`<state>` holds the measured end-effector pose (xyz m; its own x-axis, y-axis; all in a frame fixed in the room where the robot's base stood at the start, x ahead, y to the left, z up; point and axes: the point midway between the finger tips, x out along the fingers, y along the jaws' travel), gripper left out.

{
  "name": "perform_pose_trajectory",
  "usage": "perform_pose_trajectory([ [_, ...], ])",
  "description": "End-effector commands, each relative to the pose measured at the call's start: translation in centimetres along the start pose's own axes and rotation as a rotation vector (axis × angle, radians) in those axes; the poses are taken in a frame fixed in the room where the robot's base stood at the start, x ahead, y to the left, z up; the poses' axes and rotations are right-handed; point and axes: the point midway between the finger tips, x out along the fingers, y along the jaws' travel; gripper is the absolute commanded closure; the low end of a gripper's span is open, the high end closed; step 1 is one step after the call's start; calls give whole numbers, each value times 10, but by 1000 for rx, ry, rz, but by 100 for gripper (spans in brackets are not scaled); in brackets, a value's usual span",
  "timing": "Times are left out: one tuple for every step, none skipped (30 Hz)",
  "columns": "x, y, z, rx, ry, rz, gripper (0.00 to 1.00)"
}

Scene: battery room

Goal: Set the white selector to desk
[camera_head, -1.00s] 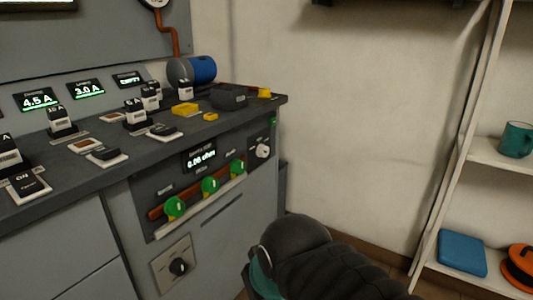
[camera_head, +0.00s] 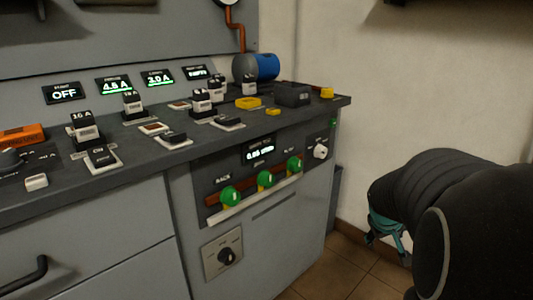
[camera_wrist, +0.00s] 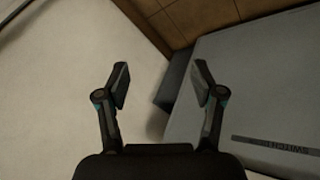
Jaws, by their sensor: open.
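The white selector (camera_head: 320,151) is a small round knob on a dark plate at the right end of the bench's front panel in the head view. A second, black selector knob (camera_head: 227,256) sits on a pale plate lower on the front. The label text by both is too small to read. My gripper (camera_wrist: 162,86) is open and empty in the wrist view, with the floor, wall and grey cabinet side beyond it. In the head view my arm is at the right, apart from the bench, and the fingers are mostly hidden. The white selector does not show in the wrist view.
Several green knobs (camera_head: 265,179) run along a rail on the front panel, left of the white selector. The bench top (camera_head: 140,137) carries switches, a blue cylinder (camera_head: 266,67) and a dark box (camera_head: 292,94). Tiled floor (camera_head: 352,277) is free right of the bench.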

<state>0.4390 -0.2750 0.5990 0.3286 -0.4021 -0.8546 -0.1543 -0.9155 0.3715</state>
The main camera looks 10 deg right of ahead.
Motion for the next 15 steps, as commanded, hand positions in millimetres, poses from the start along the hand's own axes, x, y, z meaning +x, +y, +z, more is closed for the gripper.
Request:
perform_pose_trajectory([
  [22, 21, -11, -54, 28, 34, 32],
  [32, 32, -19, -96, 54, 55, 32],
  [45, 48, -30, -155, 89, 84, 32],
  [54, 59, -38, -203, 116, 106, 32],
  [64, 70, -46, -254, 146, 127, 32],
  [76, 84, -58, -327, 187, 157, 32],
  [85, 93, -68, -387, 222, 180, 32],
  [93, 102, -76, -447, 255, 202, 32],
  [102, 112, -88, -528, 303, 233, 32],
  [109, 118, -97, -587, 339, 253, 32],
  [114, 123, -105, -650, 375, 273, 32],
  [120, 129, -117, -734, 426, 303, 32],
  [123, 132, -126, -798, 466, 326, 32],
  [127, 133, -133, -862, 506, 347, 32],
  [129, 134, -144, -948, 561, 378, 32],
])
